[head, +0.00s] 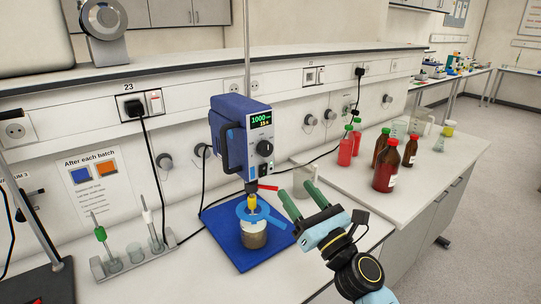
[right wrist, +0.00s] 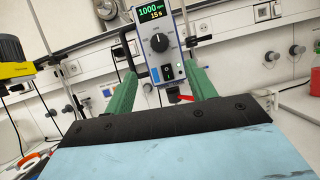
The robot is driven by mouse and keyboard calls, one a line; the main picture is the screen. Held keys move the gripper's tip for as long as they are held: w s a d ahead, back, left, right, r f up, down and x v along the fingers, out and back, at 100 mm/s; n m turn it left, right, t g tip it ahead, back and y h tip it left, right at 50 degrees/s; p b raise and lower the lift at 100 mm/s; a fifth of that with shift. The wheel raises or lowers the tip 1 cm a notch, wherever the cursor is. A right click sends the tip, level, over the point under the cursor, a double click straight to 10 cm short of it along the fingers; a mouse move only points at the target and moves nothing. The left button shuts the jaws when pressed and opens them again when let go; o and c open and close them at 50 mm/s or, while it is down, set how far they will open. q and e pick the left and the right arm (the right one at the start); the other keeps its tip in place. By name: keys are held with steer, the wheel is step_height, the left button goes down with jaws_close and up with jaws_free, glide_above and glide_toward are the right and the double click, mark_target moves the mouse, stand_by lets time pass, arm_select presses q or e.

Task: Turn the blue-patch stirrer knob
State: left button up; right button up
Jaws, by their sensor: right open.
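The blue stirrer (head: 228,132) stands upright on a blue base (head: 226,240). Its display reads 1000 and 15 s. Its black round knob (head: 265,148) is on the front panel below the display. In the right wrist view the knob (right wrist: 159,43) shows unobstructed, with its white mark upward, between and beyond my fingertips. My right gripper (head: 294,187) is open and empty, with green fingers, lower and to the right of the knob, apart from it. My left gripper is not in view.
A red lever (head: 268,187) sticks out below the stirrer head. A metal beaker (head: 254,236) in a blue ring clamp is beneath it. Red and brown bottles (head: 387,170) stand to the right. A glassware rack (head: 130,262) is at left. A sign (head: 93,180) bears blue and orange patches.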

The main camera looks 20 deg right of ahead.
mark_target(268, 153)
steer(key=p+x, duration=0.2)
steer(key=x, duration=1)
steer(key=shift+w+a, duration=0.2)
steer(key=shift+w, duration=0.05)
steer(key=shift+c, duration=0.4)
steer(key=c, duration=0.9)
